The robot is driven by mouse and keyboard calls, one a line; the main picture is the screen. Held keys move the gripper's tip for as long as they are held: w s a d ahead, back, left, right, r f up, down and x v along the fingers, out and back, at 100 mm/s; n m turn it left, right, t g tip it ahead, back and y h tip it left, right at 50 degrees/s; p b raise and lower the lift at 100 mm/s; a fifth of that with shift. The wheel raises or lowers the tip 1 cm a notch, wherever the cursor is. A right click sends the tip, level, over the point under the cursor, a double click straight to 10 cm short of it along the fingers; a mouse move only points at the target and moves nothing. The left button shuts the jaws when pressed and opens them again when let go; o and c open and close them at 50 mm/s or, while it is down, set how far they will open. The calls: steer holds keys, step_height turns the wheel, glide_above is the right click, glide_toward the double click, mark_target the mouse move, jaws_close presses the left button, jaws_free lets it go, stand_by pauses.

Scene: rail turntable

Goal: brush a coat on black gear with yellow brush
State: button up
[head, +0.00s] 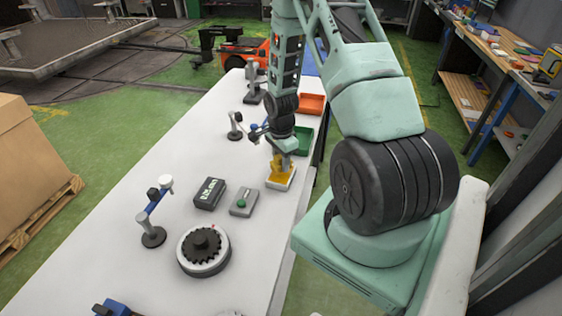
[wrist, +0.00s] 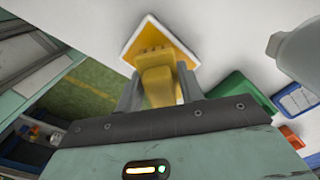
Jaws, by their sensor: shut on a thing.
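The black gear (head: 205,241) lies on a round white-topped turntable (head: 186,262) at the near end of the white table. My gripper (head: 284,152) is farther back, near the table's right edge, over a small white-rimmed tray (head: 278,186) with yellow inside. In the wrist view my gripper (wrist: 159,88) is shut on the yellow brush (wrist: 156,80), its fingers on either side. The brush's lower end is at the tray (wrist: 131,49); I cannot tell whether it touches the yellow inside. The bristles are hidden.
A black box with a display (head: 210,193) and a grey box with a green button (head: 243,203) sit between turntable and tray. A post with a blue arm (head: 154,218) stands left of the turntable. Green (head: 302,140) and orange (head: 313,104) bins lie behind the tray.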

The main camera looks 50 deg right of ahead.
steer(key=shift+r+p, duration=1.4)
steer(key=shift+r, duration=0.85)
